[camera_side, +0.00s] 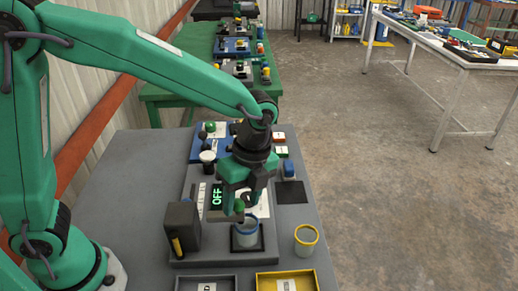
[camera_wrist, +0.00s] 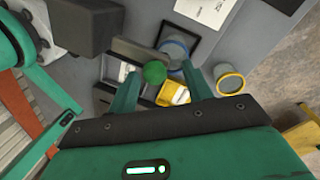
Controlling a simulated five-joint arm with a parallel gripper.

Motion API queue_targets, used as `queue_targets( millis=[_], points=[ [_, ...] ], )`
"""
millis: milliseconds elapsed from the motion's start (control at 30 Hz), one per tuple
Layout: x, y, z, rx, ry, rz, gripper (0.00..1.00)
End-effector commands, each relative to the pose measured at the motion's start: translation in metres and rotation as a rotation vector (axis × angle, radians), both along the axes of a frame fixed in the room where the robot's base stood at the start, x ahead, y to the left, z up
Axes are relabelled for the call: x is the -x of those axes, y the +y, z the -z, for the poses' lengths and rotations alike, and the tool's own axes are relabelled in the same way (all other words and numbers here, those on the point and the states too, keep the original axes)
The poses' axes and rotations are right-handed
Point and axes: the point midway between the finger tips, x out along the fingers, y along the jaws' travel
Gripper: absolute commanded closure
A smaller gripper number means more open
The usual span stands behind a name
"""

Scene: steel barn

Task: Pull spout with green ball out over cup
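The green ball (camera_wrist: 154,72) shows between my gripper's two fingers (camera_wrist: 160,76) in the wrist view, with a gap on each side. The fingers are spread and not closed on it. A dark bar (camera_wrist: 138,52), seemingly the spout, reaches from a black block (camera_wrist: 85,22) toward the ball; the join is not clear. In the side view my gripper (camera_side: 241,203) points down just above the blue-rimmed cup (camera_side: 246,233), and partly hides the ball. This cup (camera_wrist: 174,52) stands upright on a black square. The black block (camera_side: 182,230) stands left of it.
A yellow-rimmed cup (camera_side: 306,241) stands to the right. A dark tray (camera_side: 180,284) and a yellow tray (camera_side: 313,281) lie at the front. An OFF display (camera_side: 217,197) is behind the cup, with knobs and buttons further back. The grey table's left side (camera_side: 125,190) is clear.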

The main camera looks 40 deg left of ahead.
Motion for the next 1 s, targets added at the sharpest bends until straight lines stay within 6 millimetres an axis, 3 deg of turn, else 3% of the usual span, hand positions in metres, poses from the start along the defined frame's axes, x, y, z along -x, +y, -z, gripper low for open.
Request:
queue_targets(
  millis=[467, 1000],
  points=[
    [-0.001, 0.0, -0.01, -0.002, 0.005, -0.001, 0.5],
    [-0.011, -0.006, -0.071, -0.002, 0.003, 0.0, 0.5]
  ],
)
